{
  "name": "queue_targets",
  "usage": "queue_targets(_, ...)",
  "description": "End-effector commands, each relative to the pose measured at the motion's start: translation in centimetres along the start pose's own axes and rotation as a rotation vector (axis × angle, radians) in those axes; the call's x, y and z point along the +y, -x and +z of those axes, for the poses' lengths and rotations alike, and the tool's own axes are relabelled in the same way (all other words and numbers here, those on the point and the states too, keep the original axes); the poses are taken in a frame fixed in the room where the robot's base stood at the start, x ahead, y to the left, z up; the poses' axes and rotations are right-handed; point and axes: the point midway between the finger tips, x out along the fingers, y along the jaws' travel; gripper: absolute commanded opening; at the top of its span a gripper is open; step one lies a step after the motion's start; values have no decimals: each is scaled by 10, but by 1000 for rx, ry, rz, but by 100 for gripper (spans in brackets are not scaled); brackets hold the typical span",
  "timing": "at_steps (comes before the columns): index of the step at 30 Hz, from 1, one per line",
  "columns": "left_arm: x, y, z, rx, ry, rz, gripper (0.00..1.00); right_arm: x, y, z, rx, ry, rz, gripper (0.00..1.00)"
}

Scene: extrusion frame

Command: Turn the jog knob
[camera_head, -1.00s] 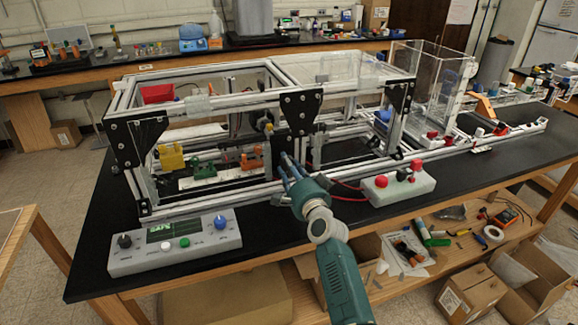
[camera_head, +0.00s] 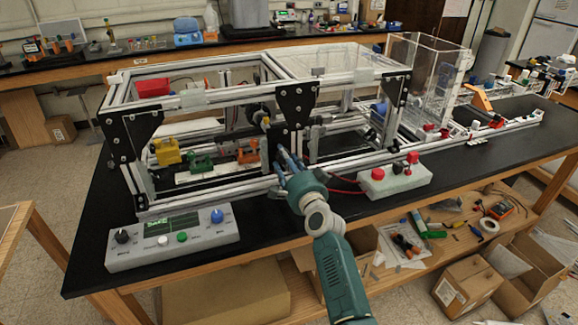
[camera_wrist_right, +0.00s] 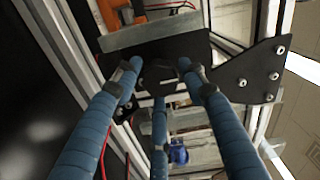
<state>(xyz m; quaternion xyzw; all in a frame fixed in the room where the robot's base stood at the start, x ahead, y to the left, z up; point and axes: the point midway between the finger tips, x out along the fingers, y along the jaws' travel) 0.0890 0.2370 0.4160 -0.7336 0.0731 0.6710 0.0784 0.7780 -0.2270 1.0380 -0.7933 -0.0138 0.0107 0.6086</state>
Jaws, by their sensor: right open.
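A light grey control box (camera_head: 200,248) stands at the front left of the bench. It has a small screen (camera_head: 170,225), a black knob (camera_head: 122,236) at its left, a blue knob (camera_head: 217,216) at its right, and a white and a green button between. I cannot read which knob is the jog knob. My right gripper (camera_head: 282,164), with blue fingers, is open and empty, right of the box and in front of the extrusion frame. In the right wrist view its spread fingers (camera_wrist_right: 158,78) point at a black plate of the frame. My left gripper is not in view.
The aluminium extrusion frame (camera_head: 222,98) fills the middle of the bench, with black corner plates (camera_head: 296,105) near my right gripper. A grey box with red buttons (camera_head: 395,181) sits to the right, with a red cable. The black bench top (camera_head: 95,215) is bare around the control box.

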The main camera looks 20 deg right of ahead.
Motion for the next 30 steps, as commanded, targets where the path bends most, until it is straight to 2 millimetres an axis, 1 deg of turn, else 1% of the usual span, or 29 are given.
queue_targets(5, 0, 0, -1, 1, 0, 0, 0, 2, 24, 0, 1, -1, 2, 41)
queue_targets(12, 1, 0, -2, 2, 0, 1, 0, 2, 76, 0, 1, 0, 3, 41)
queue_targets(15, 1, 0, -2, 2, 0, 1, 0, 2, 94, 0, 0, 0, 4, 41)
queue_targets(18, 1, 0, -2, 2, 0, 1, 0, 2, 107, 0, -1, 0, 3, 41)
queue_targets(23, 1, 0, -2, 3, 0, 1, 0, 1, 117, 0, -1, -1, 2, 41)
queue_targets(30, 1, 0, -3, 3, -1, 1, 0, 1, 118, 1, -1, -1, 2, 41)
